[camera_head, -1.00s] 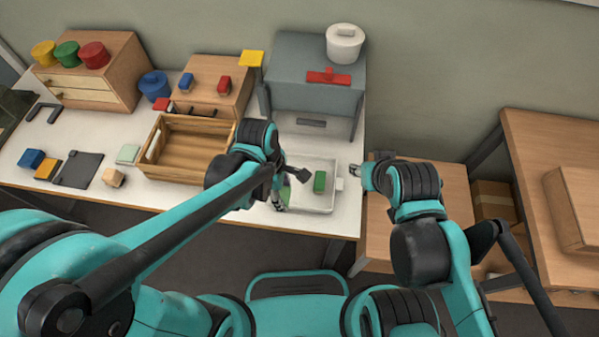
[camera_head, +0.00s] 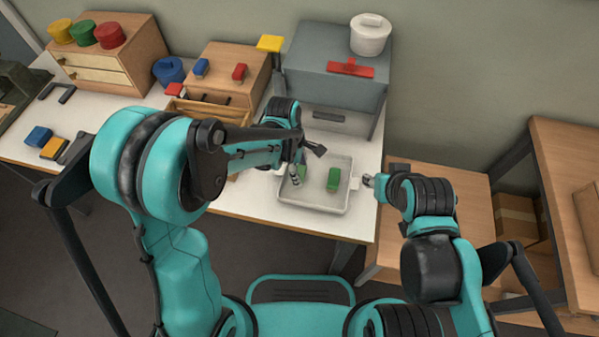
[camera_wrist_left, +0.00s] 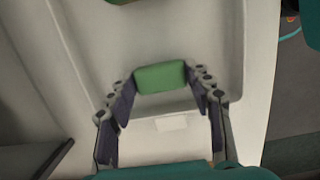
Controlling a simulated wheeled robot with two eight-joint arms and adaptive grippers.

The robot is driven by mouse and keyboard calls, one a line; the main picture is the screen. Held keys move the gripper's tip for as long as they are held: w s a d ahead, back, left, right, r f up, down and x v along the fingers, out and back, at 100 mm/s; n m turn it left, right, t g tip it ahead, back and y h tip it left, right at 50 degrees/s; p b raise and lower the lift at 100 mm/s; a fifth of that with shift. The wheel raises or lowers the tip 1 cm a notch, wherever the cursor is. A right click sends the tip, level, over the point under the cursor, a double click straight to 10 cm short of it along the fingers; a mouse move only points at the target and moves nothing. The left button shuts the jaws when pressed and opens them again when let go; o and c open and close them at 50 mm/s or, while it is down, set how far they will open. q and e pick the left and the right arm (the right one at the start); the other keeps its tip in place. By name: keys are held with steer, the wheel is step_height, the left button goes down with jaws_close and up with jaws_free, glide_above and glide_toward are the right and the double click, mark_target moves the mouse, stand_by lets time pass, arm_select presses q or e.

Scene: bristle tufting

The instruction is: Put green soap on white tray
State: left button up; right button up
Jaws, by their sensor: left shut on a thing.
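A white tray (camera_head: 312,206) sits near the front right edge of the white table. One green soap block (camera_head: 333,179) lies in the tray's right half. My left gripper (camera_head: 299,180) reaches down into the tray's left part, shut on another green soap (camera_head: 302,171). In the left wrist view, this held soap (camera_wrist_left: 160,77) sits between the fingertips, over the tray floor. I cannot tell whether it touches the floor. Part of a second green block (camera_wrist_left: 122,2) shows at the top edge there. My right gripper (camera_head: 368,181) is beside the tray's right handle; its jaws are too small to read.
A wooden crate (camera_head: 222,113), partly hidden by my left arm, stands left of the tray. A grey box (camera_head: 335,85) with a red piece and a white pot stands behind. A lower wooden table (camera_head: 445,185) is at right. The tray's front is clear.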

arm_select(q)
steer(key=shift+f, duration=0.15)
steer(key=o, duration=1.1)
steer(key=shift+r, duration=0.3)
steer(key=r+p, duration=0.1)
steer(key=r, duration=0.3)
steer(key=a+r+p, duration=0.1)
steer(key=r+p, duration=0.1)
steer(key=r, duration=0.1)
steer(key=r+p, duration=0.1)
steer(key=r, duration=0.3)
steer(key=shift+w+a+r+p, duration=0.1)
steer(key=shift+a+r+p, duration=0.25)
steer(key=shift+a+p, duration=0.05)
